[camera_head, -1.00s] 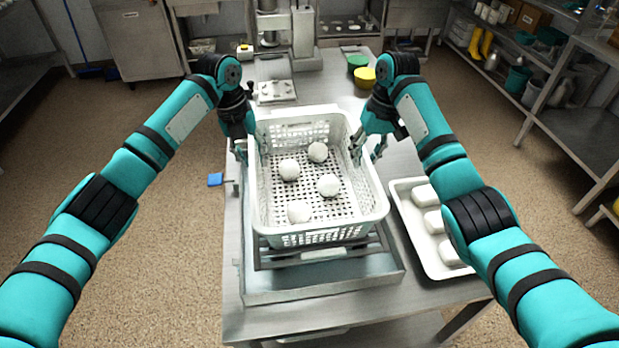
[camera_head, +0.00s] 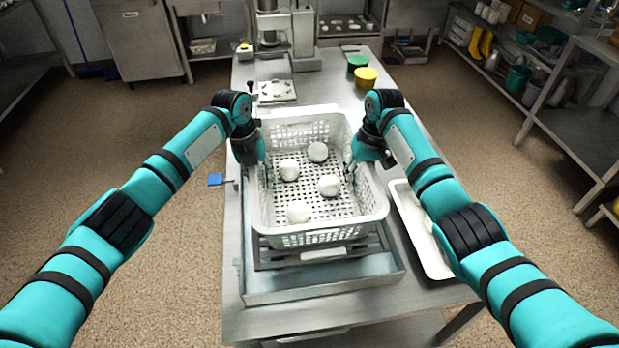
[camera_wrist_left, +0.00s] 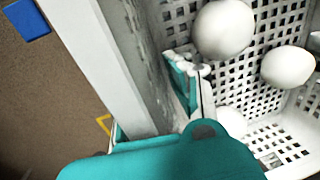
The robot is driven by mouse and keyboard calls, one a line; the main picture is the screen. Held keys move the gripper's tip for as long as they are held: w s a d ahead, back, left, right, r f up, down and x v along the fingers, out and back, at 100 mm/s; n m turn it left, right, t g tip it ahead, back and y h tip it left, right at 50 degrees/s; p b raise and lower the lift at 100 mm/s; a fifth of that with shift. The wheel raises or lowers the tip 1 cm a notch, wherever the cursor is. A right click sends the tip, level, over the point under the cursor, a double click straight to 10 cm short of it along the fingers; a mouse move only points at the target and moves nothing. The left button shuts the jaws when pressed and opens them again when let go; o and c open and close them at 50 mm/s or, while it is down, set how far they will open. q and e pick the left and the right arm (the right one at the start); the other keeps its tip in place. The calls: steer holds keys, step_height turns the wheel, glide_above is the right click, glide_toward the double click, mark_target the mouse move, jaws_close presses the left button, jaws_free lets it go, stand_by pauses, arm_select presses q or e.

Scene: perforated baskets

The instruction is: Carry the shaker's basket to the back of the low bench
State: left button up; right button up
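The white perforated basket (camera_head: 318,238) sits on the shaker (camera_head: 320,280), a metal frame and tray on the near part of the metal table. Several white balls (camera_head: 318,152) lie in it. My left gripper (camera_head: 266,176) is at the basket's left wall. In the left wrist view, one finger (camera_wrist_left: 184,82) is inside, close beside the wall, and the basket's rim (camera_wrist_left: 95,55) hides most of the outer side. My right gripper (camera_head: 350,172) is at the right wall, its visible fingers inside. Whether either grips the wall is unclear.
A white tray (camera_head: 429,251) stands right of the shaker, partly behind my right arm. A blue paddle (camera_head: 215,180) sticks out at the left. Shelves (camera_head: 585,130) stand at the right.

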mark_target(359, 169)
arm_select(q)
jaws_close()
arm_select(e)
jaws_close()
arm_select(q)
steer(key=shift+r, duration=0.15)
arm_select(e)
steer(key=shift+w+r, duration=0.1)
steer(key=shift+r, duration=0.05)
